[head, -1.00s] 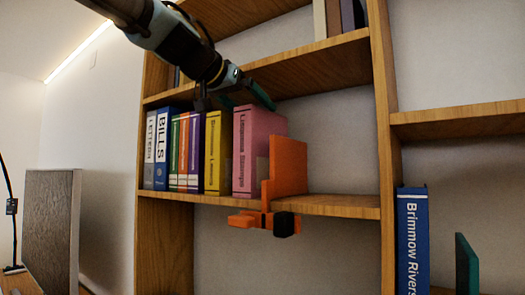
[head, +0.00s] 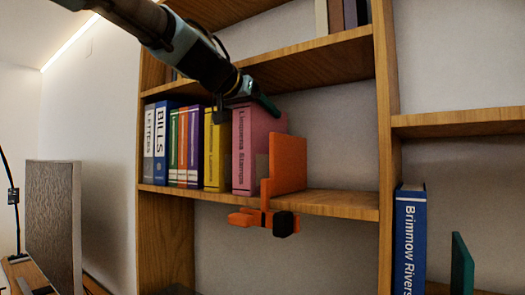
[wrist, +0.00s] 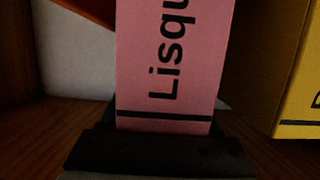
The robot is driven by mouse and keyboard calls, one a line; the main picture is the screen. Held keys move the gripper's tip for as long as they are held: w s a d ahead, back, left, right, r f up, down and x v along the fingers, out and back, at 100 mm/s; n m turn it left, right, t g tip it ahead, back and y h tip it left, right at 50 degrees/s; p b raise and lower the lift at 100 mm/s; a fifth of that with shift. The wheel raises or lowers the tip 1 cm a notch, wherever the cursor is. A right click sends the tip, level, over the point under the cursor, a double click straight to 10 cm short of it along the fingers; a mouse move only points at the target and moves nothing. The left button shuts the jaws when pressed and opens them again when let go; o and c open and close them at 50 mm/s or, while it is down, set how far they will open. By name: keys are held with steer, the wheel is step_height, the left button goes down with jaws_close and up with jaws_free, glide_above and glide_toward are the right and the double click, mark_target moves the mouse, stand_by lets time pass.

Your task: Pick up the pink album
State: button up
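The pink album (head: 243,160) stands upright on the middle shelf, between a yellow binder (head: 217,155) and an orange bookend (head: 288,163). Its lettered spine (wrist: 165,60) fills the middle of the wrist view. In the wrist view my gripper (wrist: 160,130) shows as a dark body at the bottom, with greenish finger edges beside the spine. It looks open around the album; any contact is too dark to make out.
Several binders, among them a blue one (head: 162,145), stand left of the yellow binder. Right of the bookend the shelf (head: 345,203) is bare. A blue book (head: 410,240) stands lower right.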

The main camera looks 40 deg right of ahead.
jaws_close()
stand_by(0.4)
steer(key=shift+r, duration=0.15)
